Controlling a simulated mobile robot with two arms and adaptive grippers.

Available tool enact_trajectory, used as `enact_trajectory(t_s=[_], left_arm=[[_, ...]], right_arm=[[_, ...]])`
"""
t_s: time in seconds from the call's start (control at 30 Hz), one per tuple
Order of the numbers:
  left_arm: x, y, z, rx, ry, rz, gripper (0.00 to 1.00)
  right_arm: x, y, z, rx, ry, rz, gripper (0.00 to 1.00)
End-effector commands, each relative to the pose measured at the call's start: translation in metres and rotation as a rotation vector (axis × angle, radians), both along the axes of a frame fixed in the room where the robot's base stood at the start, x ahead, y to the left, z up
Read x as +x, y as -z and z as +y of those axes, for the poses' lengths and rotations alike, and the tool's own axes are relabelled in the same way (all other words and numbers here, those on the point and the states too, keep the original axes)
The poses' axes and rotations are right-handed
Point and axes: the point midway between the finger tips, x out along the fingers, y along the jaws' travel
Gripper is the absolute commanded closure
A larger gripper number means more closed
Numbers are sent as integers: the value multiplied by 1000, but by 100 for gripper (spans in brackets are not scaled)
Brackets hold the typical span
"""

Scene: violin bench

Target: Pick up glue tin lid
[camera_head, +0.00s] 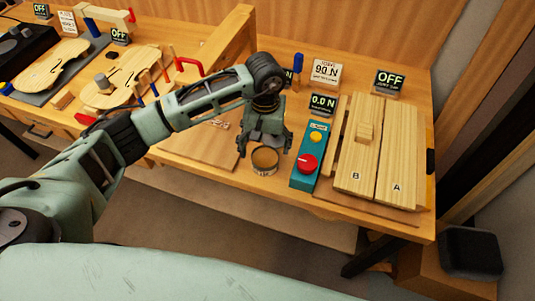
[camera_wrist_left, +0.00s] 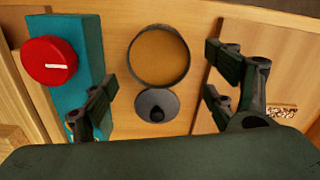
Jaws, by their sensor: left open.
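The glue tin lid (camera_wrist_left: 150,107) is a dark grey disc with a black knob. In the left wrist view it lies beside the tin, between my spread fingers. In the head view I cannot make it out; my left gripper seems to cover it. The round glue tin (camera_head: 265,161) is uncovered, with amber glue inside; its rim also shows in the left wrist view (camera_wrist_left: 132,57). My left gripper (camera_head: 265,148) is open and points down above the bench, just behind the tin in the head view. Nothing is between its fingers at their height. My right gripper is not in view.
A teal control box (camera_head: 317,146) with a red knob (camera_head: 307,164) stands close right of the tin. Boards A (camera_head: 399,153) and B (camera_head: 357,160) lie farther right. A flat wooden panel (camera_head: 203,147) is left. Violin plates (camera_head: 122,76) and clamps fill the far left.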

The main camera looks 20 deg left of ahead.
Motion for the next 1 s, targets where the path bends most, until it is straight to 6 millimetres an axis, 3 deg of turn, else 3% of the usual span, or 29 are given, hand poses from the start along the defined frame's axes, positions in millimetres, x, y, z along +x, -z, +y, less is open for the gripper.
enact_trajectory(t_s=[0.13, 0.27, 0.43, 0.7, 1.0], left_arm=[[-2, 14, -2, -1, -2, 5, 21], [-4, 33, -5, -2, -2, 7, 21], [-3, 55, -5, -1, -2, 3, 21], [-2, 59, -4, -1, -1, 0, 21], [-2, 59, -4, -2, -1, 0, 47]], right_arm=[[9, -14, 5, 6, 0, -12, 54], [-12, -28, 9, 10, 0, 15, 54], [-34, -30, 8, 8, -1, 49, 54], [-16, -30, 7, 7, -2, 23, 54], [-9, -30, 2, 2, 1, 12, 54]])
